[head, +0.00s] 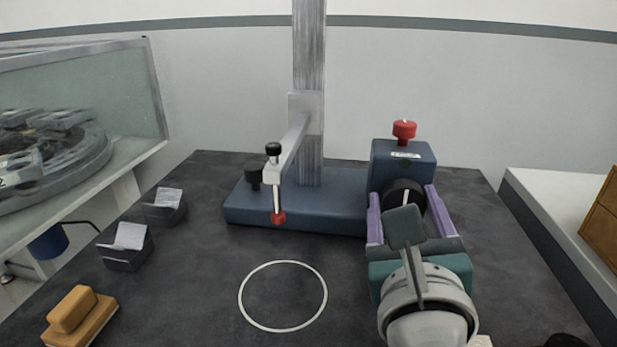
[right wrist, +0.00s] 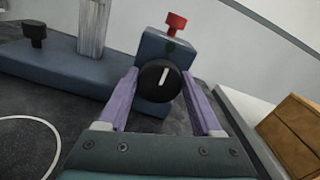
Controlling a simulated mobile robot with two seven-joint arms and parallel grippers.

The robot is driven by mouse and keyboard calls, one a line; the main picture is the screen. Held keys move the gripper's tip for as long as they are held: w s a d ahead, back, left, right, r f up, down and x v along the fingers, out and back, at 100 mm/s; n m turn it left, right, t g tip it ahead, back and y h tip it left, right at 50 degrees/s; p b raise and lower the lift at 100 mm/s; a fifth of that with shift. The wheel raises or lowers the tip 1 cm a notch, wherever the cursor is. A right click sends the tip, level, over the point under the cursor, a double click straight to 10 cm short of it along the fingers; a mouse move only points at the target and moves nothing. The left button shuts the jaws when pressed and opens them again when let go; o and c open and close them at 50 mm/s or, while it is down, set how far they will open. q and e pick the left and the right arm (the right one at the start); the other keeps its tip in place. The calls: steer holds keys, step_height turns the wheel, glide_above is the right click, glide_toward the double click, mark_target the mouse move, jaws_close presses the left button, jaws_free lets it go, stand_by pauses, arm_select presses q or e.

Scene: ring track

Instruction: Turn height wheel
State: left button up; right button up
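A black round wheel (head: 404,194) with a white mark line is on the front face of a blue block (head: 404,156). The mark is nearly upright. A red knob (head: 404,130) tops the block. My right gripper (head: 404,192) reaches the wheel from the front. Its two purple fingers stand apart, one on each side of the wheel, close to its rim; clear contact does not show. The right wrist view shows the wheel (right wrist: 160,80) between the fingers. My left gripper is not in view.
A blue base (head: 330,210) carries a metal column (head: 309,60) and an arm with a red-tipped plunger (head: 277,217). A white circle (head: 283,296) marks the dark table. Grey holders (head: 126,247) and an orange-brown block (head: 78,318) lie left. A wooden box (head: 602,210) stands right.

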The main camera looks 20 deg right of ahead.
steer(key=o, duration=0.4)
step_height(320, 180, up, 20)
steer(key=p, duration=1.8)
